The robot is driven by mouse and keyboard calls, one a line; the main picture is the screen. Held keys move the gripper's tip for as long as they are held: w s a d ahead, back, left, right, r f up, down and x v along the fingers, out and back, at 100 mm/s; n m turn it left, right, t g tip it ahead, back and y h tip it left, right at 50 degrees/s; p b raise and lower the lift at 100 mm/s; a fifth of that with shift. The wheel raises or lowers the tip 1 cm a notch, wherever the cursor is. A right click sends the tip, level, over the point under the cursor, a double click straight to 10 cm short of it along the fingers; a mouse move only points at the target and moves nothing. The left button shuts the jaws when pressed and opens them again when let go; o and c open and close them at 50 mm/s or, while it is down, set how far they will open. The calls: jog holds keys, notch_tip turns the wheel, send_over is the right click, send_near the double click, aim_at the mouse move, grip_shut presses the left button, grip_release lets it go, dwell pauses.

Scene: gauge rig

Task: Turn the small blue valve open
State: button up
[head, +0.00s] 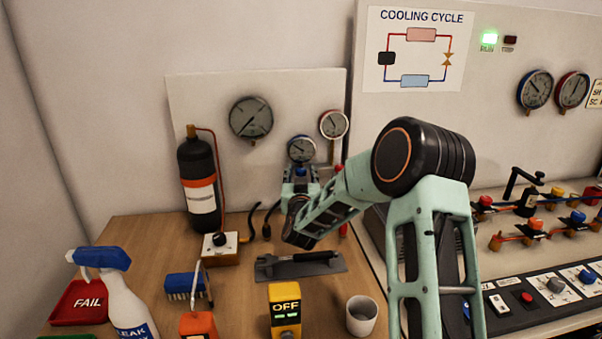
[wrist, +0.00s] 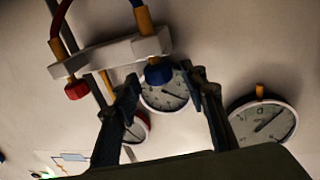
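The small blue valve (wrist: 158,73) is a blue knob on a grey manifold bar (wrist: 105,56), under a brass fitting in the wrist view. In the head view a bit of blue (head: 300,171) shows at my gripper, below the blue-rimmed gauge (head: 301,149). My gripper (wrist: 160,84) is open, with one dark finger on each side of the blue knob in the picture. A gap shows on both sides, and I cannot tell how far the knob reaches between the fingertips. In the head view my gripper (head: 299,174) hides most of the manifold.
A red knob (wrist: 76,90) sits on the same bar, outside the fingers. Red and blue hoses rise from the fittings. A large gauge (head: 251,118) and a red-rimmed gauge (head: 333,124) are close by. A black cylinder (head: 198,175) stands left; a spray bottle (head: 122,300) and cup (head: 361,315) stand in front.

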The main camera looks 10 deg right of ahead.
grip_shut()
